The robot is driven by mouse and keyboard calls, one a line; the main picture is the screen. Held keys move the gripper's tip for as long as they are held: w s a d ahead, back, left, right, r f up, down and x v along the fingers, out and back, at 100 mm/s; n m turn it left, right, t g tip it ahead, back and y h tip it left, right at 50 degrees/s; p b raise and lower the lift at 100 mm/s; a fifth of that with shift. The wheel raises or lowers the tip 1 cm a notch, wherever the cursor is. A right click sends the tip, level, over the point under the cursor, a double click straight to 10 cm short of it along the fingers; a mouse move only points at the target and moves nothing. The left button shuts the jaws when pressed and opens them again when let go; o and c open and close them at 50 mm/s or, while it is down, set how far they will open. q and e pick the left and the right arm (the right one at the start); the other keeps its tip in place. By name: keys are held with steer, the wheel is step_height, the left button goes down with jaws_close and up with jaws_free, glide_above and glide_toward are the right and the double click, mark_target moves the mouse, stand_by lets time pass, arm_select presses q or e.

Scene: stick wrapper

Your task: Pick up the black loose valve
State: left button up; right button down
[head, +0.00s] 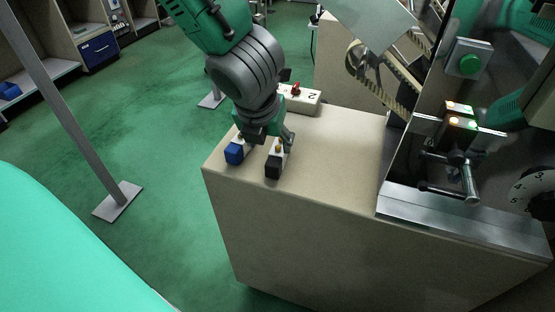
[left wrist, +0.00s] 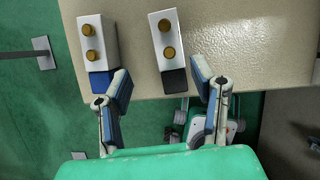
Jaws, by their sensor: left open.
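The black valve (head: 273,167) stands near the front-left edge of the beige table, its black end facing the edge. In the left wrist view it is a white block with two brass knobs (left wrist: 165,38) and a black end. A similar blue-ended valve (head: 235,153) stands to its left; it also shows in the left wrist view (left wrist: 97,45). My left gripper (head: 264,143) points down over the valves. In the left wrist view its open fingers (left wrist: 160,76) lie on either side of the black end, the left one close to the blue end. Contact cannot be told.
The beige table top (head: 340,155) is clear right of the valves. A white block with a red knob (head: 298,97) stands behind the gripper. A metal machine with a green button (head: 469,64) rises at the right. A grey post (head: 75,115) stands left.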

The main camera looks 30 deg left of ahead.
mark_target(275, 149)
arm_select(q)
steer(key=shift+b+x, duration=0.4)
steer(key=shift+x, duration=0.8)
steer(key=shift+w+d+f+b, duration=0.2)
steer(key=shift+w+f, duration=0.2)
steer(key=shift+f, duration=0.05)
steer(key=shift+w+d+f+b, duration=0.2)
steer(key=shift+w+d+f, duration=0.05)
steer(key=shift+w+f, duration=0.2)
steer(key=shift+d+f, duration=0.1)
steer(key=shift+d, duration=0.25)
steer(key=shift+a, duration=0.25)
steer(key=shift+c, duration=0.4)
steer(key=shift+a, duration=0.25)
steer(key=c, duration=0.7)
steer(key=shift+a+f, duration=0.1)
steer(key=shift+a, duration=0.1)
jaws_close()
arm_select(e)
steer(key=shift+f, duration=0.8)
